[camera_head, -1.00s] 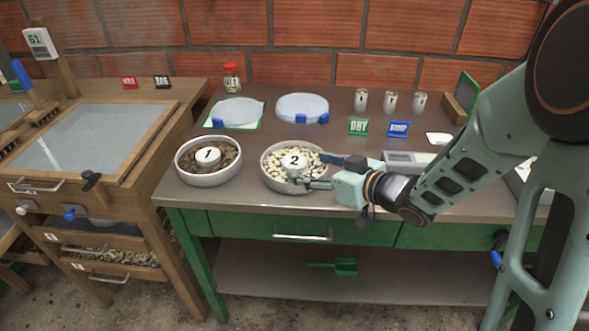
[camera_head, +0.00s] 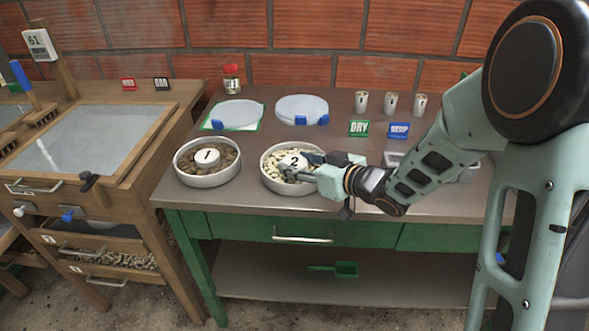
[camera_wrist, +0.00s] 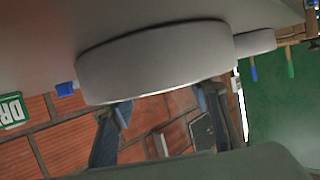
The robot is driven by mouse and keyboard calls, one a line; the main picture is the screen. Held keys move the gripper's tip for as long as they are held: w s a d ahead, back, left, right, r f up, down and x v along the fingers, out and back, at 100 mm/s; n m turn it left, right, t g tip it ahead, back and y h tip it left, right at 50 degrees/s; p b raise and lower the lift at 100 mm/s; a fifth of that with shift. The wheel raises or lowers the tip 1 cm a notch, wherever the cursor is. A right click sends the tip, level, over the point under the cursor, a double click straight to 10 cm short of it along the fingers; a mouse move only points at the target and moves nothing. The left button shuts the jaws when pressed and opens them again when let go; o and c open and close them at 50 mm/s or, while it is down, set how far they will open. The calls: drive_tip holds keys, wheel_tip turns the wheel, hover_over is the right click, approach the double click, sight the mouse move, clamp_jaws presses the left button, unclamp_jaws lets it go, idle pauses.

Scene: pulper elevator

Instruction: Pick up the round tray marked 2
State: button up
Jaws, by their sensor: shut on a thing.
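The round tray marked 2 (camera_head: 271,181) is a pale, low-walled tray of light beans with a white disc marked 2 in its middle. It stands on the metal tabletop, and its outer wall fills the upper middle of the wrist view (camera_wrist: 160,58). My gripper (camera_head: 303,167) reaches in from the right over the tray, its fingers around the white disc and hiding part of it. It is shut on the tray. In the wrist view my two fingers (camera_wrist: 166,112) run up to the tray's rim, well apart; the exact contact is hidden.
A similar tray marked 1 (camera_head: 208,181) with brown beans stands close on the left. Behind are two round lids (camera_head: 237,112) with blue tabs, a green DRY sign (camera_head: 359,128), a blue sign (camera_head: 397,130) and small cups. A brick wall closes the back.

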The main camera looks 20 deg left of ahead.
drive_tip(key=c, duration=0.4)
drive_tip(key=shift+o, duration=0.2)
drive_tip(key=shift+r, duration=0.15)
